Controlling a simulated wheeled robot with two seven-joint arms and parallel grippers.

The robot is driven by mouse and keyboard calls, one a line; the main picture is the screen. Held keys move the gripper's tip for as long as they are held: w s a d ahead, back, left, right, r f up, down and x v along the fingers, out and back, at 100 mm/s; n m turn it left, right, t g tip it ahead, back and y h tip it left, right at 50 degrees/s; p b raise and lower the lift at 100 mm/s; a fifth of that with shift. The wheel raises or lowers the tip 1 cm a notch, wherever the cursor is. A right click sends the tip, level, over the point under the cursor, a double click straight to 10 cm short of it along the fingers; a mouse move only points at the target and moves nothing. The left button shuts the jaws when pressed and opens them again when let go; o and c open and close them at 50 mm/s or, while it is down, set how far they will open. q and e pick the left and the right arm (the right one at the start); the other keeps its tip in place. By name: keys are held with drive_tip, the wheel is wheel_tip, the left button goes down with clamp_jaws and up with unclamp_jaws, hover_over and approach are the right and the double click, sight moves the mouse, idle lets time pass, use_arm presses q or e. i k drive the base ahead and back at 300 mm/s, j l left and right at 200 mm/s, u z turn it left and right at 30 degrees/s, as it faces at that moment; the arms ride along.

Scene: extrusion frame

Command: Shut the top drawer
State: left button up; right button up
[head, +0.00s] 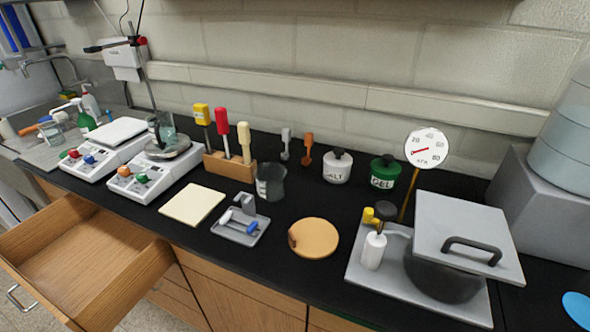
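The top drawer (88,262) is pulled far out from the wooden cabinet (235,295) at the lower left. It is wooden and its inside looks empty. Its metal handle (20,299) is on the front panel, at the lower left edge of the picture. Neither of my grippers shows in the head view, so nothing of mine is seen touching the drawer.
The black counter (290,290) above carries two hotplates (150,175), a tool block (230,165), a beaker (270,182), jars (337,167) and a large pot (445,275). Closed cabinet fronts lie right of the drawer. Floor shows beside the drawer.

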sight(88, 267)
drive_tip(key=j+u, duration=0.15)
drive_tip(key=u, duration=0.3)
drive_tip(key=k+j+u, duration=0.1)
drive_tip(key=u, duration=0.4)
drive_tip(key=j+u, duration=0.2)
drive_tip(key=u, duration=0.25)
drive_tip(key=j+u, duration=0.15)
drive_tip(key=u, duration=0.35)
drive_tip(key=i, duration=0.05)
